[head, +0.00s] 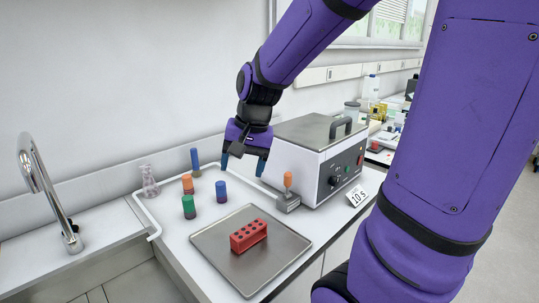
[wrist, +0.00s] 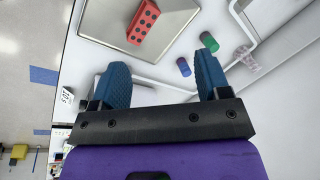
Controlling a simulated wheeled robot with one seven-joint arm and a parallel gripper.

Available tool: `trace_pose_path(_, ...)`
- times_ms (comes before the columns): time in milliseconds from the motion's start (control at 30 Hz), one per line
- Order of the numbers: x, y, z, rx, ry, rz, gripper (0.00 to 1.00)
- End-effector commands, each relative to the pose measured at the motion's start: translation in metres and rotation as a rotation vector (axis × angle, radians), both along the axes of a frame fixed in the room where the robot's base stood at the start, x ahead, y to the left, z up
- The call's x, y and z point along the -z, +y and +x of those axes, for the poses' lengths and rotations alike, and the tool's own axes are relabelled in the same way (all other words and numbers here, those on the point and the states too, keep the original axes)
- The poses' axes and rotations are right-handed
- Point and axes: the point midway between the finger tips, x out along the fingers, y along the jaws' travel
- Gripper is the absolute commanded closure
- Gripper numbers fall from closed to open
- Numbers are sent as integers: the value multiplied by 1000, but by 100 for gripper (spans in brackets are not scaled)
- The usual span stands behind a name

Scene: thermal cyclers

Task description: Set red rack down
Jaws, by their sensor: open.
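The red rack (head: 248,235) sits on the grey metal tray (head: 215,252) on the bench, with a row of dark holes facing up. In the wrist view the red rack (wrist: 143,22) lies on the tray (wrist: 97,35) beyond my fingers. My gripper (head: 244,163) is above the bench behind the tray, apart from the rack. Its blue fingers (wrist: 162,82) are spread, with nothing between them.
A white and grey machine (head: 315,165) with a top handle stands right of my gripper. Blue, green and orange capped containers (head: 189,207) and a flask (head: 149,182) stand left. An orange-topped item (head: 288,192) stands before the machine. A tap (head: 50,195) is far left.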

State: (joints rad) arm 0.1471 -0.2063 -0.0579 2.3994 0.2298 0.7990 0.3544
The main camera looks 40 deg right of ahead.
Motion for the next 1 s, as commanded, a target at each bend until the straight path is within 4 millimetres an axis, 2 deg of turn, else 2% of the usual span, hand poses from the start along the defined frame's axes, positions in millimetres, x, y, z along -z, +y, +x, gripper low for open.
trace_pose_path(33,-13,7,-12,-60,-35,-25,30)
trace_pose_path(200,-43,23,-49,-256,-128,-117,30)
trace_pose_path(500,-74,40,-112,-546,-264,-289,30)
trace_pose_path(700,-80,42,-131,-630,-302,-350,30)
trace_pose_path(1000,-81,42,-133,-641,-305,-358,30)
